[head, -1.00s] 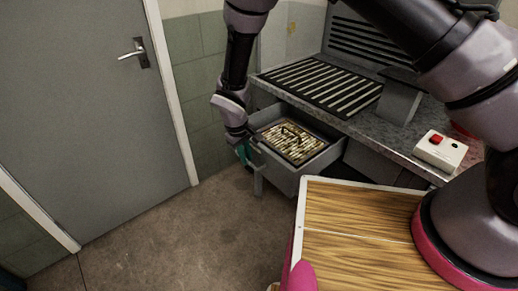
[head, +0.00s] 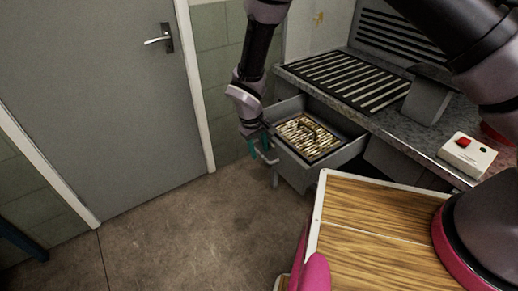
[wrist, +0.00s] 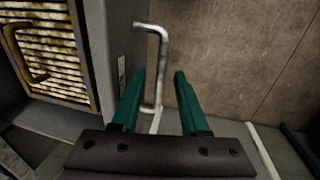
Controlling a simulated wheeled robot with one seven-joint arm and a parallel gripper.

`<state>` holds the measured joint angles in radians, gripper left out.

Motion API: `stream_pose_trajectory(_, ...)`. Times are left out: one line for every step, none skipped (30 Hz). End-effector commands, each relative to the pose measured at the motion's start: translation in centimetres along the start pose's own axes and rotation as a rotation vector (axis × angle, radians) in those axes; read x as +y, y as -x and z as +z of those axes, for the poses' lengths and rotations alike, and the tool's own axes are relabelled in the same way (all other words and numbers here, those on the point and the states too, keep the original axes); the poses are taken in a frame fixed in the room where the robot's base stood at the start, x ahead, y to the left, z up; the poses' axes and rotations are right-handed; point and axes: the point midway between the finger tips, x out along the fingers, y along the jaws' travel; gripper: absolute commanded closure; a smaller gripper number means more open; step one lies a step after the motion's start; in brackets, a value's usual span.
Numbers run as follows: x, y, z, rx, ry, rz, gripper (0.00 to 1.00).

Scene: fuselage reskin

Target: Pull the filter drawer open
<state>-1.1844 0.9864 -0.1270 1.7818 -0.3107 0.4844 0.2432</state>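The filter drawer (head: 298,172) stands pulled out from under the grey bench, with a slatted yellowish filter (head: 308,137) lying inside. The filter also shows at the left of the wrist view (wrist: 62,62). The drawer's pale bar handle (wrist: 152,32) is on its front face. My gripper (head: 262,152) is at the handle, in front of the drawer. Whether a finger touches the bar I cannot tell.
The bench (head: 395,118) carries a slotted grille (head: 350,80) and a white box with a red button (head: 467,153). A wood-topped surface (head: 375,220) lies close to the drawer's right. A grey door (head: 90,90) is at left. The floor (head: 190,225) before the drawer is clear.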

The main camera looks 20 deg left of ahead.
Motion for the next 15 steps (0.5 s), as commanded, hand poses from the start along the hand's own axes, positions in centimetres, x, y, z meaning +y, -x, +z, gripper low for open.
stream_pose_trajectory(0.0,0.0,0.0,0.0,0.0,0.0,0.55)
stream_pose_trajectory(0.0,0.0,0.0,0.0,0.0,0.0,0.55)
stream_pose_trajectory(0.0,0.1,0.0,0.0,0.0,0.0,0.55)
stream_pose_trajectory(0.0,0.3,0.0,0.0,0.0,0.0,0.55)
stream_pose_trajectory(0.0,0.5,0.0,0.001,0.0,0.0,0.55)
stream_pose_trajectory(0.0,1.0,-0.1,0.002,0.0,0.0,0.55)
stream_pose_trajectory(0.0,1.4,-0.1,0.002,0.0,-0.001,0.55)
stream_pose_trajectory(0.0,1.9,-0.1,0.003,0.0,-0.001,0.55)
stream_pose_trajectory(0.0,2.6,-0.1,0.003,-0.001,-0.001,0.55)
stream_pose_trajectory(0.0,3.2,-0.1,0.004,-0.001,-0.001,0.55)
stream_pose_trajectory(0.0,3.9,-0.1,0.004,-0.001,-0.001,0.55)
stream_pose_trajectory(0.0,4.7,-0.1,0.004,-0.001,-0.001,0.55)
stream_pose_trajectory(0.0,5.4,-0.1,0.004,-0.001,-0.002,0.55)
stream_pose_trajectory(0.0,6.0,-0.1,0.003,-0.001,-0.001,0.55)
stream_pose_trajectory(-0.1,6.8,-0.1,0.004,0.0,-0.001,0.55)
